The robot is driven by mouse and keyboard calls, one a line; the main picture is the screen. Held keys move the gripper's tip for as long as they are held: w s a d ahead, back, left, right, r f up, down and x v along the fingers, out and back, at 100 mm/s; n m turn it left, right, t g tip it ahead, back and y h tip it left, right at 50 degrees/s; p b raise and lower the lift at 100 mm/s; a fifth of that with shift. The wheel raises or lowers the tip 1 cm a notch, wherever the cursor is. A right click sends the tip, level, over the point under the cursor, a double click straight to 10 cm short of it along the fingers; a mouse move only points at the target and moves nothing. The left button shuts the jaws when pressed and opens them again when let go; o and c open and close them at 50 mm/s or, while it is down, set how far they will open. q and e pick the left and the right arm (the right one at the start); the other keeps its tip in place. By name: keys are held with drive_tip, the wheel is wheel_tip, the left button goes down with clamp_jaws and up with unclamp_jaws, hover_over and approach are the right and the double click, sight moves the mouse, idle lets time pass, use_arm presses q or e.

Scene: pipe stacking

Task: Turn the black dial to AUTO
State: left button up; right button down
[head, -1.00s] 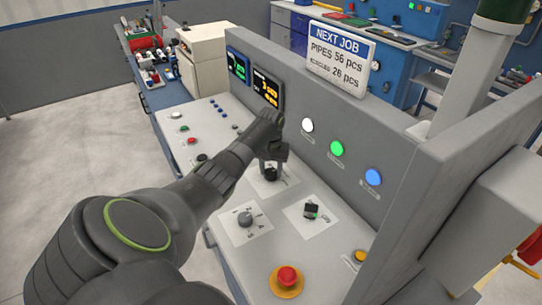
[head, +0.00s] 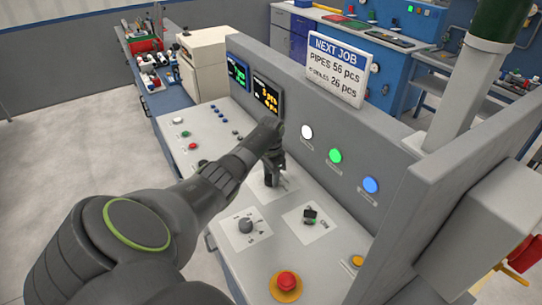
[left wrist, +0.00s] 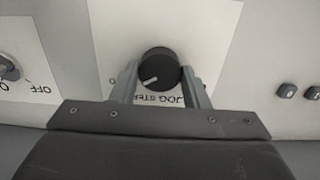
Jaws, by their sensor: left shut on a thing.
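The black dial (left wrist: 158,65) sits on a white label plate (left wrist: 215,25) in the left wrist view. Its white pointer line slants to the lower left there. The words JOG and STEP show upside down below the dial, partly covered; I cannot read AUTO. My left gripper (left wrist: 158,82) has one finger on each side of the dial and is shut on it. In the head view my left gripper (head: 272,184) reaches down to the panel and hides most of the dial. My right gripper is not in view.
A grey rotary knob (head: 246,225) and a key switch (head: 310,214) sit nearer on the panel. A red mushroom button (head: 287,281) is at the front. The upright grey panel with the white (head: 307,132), green (head: 335,155) and blue (head: 370,185) lamps rises close behind my gripper.

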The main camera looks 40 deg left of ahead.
use_arm(q)
drive_tip(key=shift+w+r+m, duration=0.15)
drive_tip(key=shift+m, duration=0.25)
drive_tip(key=o, duration=1)
wheel_tip(320, 180, up, 17)
drive_tip(key=b, duration=0.2)
drive_tip(key=shift+r+b, duration=0.15)
drive_tip(key=shift+b, duration=0.15)
